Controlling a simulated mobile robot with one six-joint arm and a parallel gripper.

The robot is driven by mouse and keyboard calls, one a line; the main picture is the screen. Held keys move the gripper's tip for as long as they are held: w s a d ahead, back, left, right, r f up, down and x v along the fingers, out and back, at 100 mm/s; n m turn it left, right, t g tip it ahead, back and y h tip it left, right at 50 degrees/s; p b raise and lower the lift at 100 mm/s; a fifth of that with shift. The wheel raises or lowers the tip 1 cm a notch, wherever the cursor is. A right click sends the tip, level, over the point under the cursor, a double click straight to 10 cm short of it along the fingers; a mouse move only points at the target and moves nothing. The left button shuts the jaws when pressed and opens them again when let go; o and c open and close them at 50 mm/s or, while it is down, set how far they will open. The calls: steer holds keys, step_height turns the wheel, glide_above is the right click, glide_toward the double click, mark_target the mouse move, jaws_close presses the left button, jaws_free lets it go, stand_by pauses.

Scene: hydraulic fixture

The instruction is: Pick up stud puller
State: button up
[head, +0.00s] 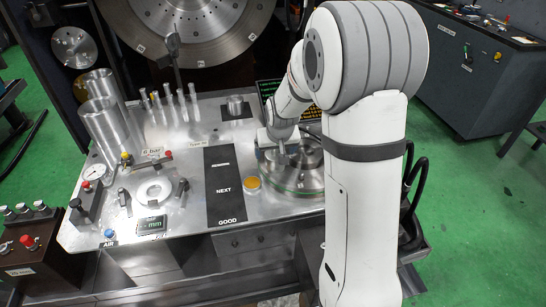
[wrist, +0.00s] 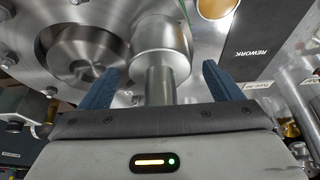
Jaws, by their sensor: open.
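My gripper (wrist: 160,72) is open in the wrist view, with one blue finger on each side of a metal cylinder with a wide head and narrower stem. This cylinder looks like the stud puller (wrist: 160,50); no label on it shows. Gaps show between it and both fingers, and its lower end is hidden behind the gripper body. In the head view my gripper (head: 283,148) is over the round metal fixture (head: 300,178) at the right of the bench plate. The arm hides part of that fixture, and I cannot make out the stud puller clearly there.
A black strip marked NEXT and GOOD (head: 224,190) lies left of the fixture, with a yellow disc (head: 252,183) between them. Several upright pins (head: 170,105) and tall metal cylinders (head: 103,125) stand at the left. A large disc (head: 185,25) is behind.

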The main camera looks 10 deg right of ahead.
steer(key=shift+w+f, duration=0.1)
steer(key=shift+f, duration=0.15)
steer(key=shift+c, duration=0.4)
steer(key=c, duration=1.6)
steer(key=shift+r, duration=0.2)
jaws_close()
